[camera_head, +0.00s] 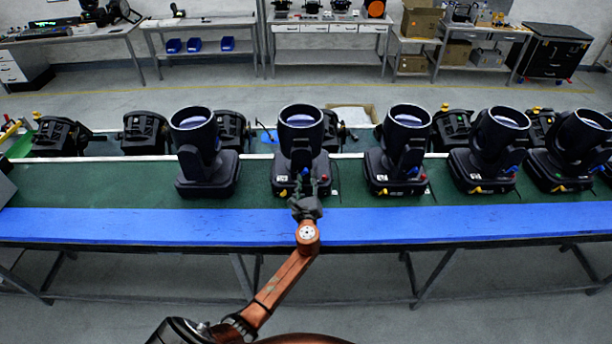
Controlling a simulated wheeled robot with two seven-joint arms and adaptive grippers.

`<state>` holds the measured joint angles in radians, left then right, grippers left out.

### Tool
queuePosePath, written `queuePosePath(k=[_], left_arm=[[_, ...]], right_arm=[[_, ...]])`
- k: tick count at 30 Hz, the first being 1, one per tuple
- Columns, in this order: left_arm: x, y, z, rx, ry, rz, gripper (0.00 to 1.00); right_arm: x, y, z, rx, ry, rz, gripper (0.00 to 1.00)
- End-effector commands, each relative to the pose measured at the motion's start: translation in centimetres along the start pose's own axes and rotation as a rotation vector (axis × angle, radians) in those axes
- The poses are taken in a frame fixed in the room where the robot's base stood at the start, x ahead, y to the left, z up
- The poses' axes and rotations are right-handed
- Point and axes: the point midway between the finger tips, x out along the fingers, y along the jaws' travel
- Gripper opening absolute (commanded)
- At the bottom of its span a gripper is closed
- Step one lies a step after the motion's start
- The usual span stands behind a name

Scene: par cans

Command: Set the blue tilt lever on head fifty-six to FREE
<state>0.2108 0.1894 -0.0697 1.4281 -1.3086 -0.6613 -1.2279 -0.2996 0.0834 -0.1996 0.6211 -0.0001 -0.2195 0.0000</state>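Several black par heads with upturned round lenses stand in a row on the green bench top. I cannot read their numbers, so I cannot tell which is head fifty-six. My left gripper (312,185) is in front of the base of one head (300,128), near the middle of the view, and covers part of it. A small blue spot, perhaps its lever (305,171), shows just above the fingers. The lever's setting and any contact are too small to make out. The fingers are too small to judge open or shut. My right gripper is out of view.
Neighbouring heads stand left (205,160) and right (400,155), with gaps between them. More black fixtures (145,132) lie behind the row. A blue strip (150,226) runs along the bench's front edge. Work tables (330,27) stand far back, across open floor.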

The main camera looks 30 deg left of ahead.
Motion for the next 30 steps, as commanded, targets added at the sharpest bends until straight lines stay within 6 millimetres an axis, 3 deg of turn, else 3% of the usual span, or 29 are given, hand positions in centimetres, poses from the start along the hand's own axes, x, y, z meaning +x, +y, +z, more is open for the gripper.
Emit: queuePosePath(k=[6, 14, 27, 30], left_arm=[[1.7, 0.0, 0.0, -0.001, 0.001, 0.000, 0.30], [1.8, 0.1, -0.1, -0.003, 0.001, 0.000, 0.30], [1.8, 0.1, -0.1, -0.003, 0.002, 0.001, 0.00], [1.8, 0.1, -0.1, -0.003, 0.002, 0.001, 0.00]], right_arm=[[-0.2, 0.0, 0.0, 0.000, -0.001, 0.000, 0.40], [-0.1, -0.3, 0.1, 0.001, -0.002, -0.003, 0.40], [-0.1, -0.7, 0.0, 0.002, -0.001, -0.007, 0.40], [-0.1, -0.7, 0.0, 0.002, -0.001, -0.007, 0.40]])
